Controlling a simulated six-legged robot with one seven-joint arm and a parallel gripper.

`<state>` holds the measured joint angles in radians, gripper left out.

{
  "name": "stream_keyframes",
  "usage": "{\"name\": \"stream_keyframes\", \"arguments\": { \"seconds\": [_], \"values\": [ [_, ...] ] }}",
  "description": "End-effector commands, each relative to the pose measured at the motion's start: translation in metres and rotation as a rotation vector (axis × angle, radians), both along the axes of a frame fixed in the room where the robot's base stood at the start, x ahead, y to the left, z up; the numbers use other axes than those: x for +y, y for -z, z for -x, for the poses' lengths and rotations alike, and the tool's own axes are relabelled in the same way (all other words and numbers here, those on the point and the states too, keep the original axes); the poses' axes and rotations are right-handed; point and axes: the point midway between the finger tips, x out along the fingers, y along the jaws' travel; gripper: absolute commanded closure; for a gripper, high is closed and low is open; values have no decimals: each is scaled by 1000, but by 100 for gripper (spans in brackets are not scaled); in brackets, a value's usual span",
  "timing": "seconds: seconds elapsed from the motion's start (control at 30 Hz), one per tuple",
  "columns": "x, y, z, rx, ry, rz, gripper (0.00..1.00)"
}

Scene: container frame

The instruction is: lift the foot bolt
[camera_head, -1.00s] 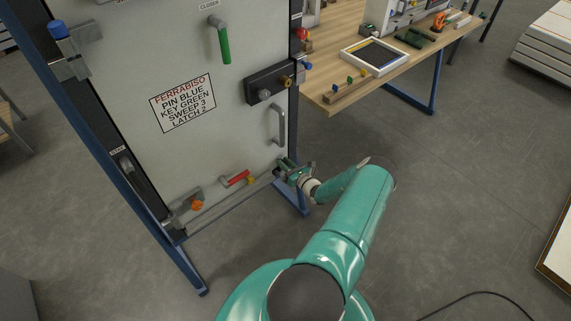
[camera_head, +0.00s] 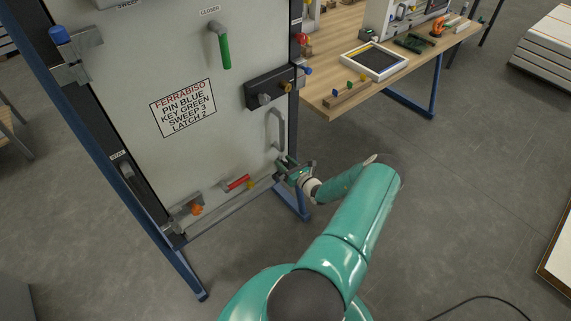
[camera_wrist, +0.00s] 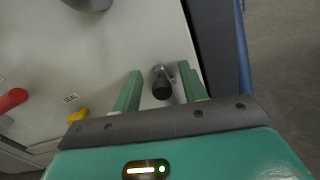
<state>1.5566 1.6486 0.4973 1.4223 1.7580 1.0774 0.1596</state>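The foot bolt appears to be the dark round-ended knob (camera_wrist: 161,83) on a grey metal fitting, low on the right side of the pale door panel. In the wrist view it lies between the two green fingers of my gripper (camera_wrist: 161,92). The fingers are open, with a clear gap on the left of the knob and a narrower one on the right. In the head view my gripper (camera_head: 289,166) is at the panel's lower right corner and hides most of the bolt.
A grey pull handle (camera_head: 277,128) sits just above my gripper. A red handle (camera_head: 238,183) and a yellow part (camera_wrist: 82,113) beside the SEAL label lie to the left. A blue frame (camera_head: 186,268) borders the panel. A wooden workbench (camera_head: 325,70) stands behind on the right.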

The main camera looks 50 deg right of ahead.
Motion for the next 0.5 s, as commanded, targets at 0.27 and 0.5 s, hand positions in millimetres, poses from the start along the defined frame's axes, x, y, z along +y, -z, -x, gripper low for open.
{"name": "stream_keyframes", "arguments": {
  "seconds": [0.27, 0.5],
  "values": [
    [2, 2, 12, 4, 2, -2, 57],
    [12, 1, 58, 3, 3, -3, 57]
  ]
}}
